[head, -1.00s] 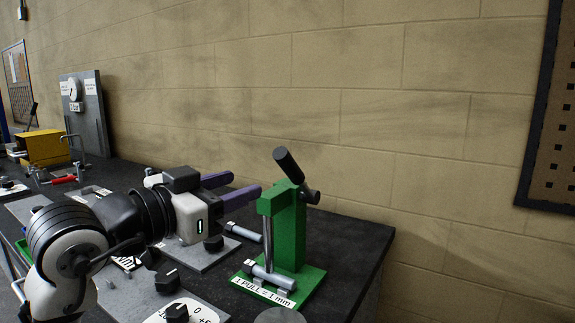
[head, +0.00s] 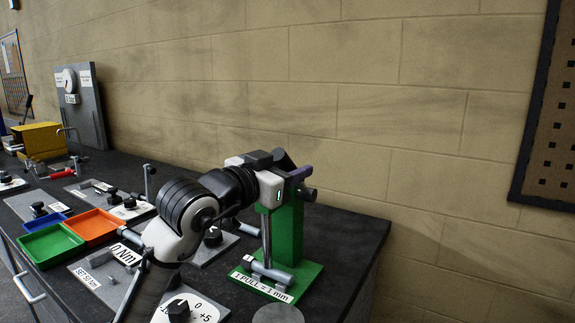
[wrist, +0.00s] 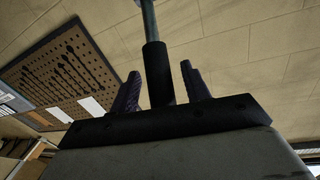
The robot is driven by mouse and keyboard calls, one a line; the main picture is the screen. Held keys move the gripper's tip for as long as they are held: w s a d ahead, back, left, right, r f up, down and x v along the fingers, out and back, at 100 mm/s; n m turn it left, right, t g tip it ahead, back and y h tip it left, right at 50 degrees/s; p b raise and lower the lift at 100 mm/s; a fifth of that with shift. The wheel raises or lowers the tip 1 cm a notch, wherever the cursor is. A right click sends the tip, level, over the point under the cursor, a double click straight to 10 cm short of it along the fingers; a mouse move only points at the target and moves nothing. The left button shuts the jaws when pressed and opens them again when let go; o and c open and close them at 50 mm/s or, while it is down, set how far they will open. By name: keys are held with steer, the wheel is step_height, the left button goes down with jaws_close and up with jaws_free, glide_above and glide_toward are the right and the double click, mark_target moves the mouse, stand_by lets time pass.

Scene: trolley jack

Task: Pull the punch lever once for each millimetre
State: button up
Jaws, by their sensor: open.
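The green punch press (head: 287,232) stands on its green base near the right end of the bench, with a "1 PULL = 1 mm" label (head: 261,286) in front. Its lever's dark handle (head: 284,160) is partly hidden behind my gripper (head: 297,172), which is at the top of the press. In the wrist view, the dark handle (wrist: 156,72) with its grey rod (wrist: 149,22) lies between the two fingers of my gripper (wrist: 160,82). The fingers are open, with gaps visible beside the handle. A grey cylinder (head: 267,271) lies at the press's foot.
Orange (head: 92,225), green (head: 51,245) and blue (head: 45,222) trays sit on the bench at left. A dial board (head: 80,105) and a yellow box (head: 40,140) stand further back. A plate with a knob (head: 178,310) is in front. The wall is behind the press.

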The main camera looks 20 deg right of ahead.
jaws_close()
stand_by(0.3)
steer(key=shift+r, duration=0.1)
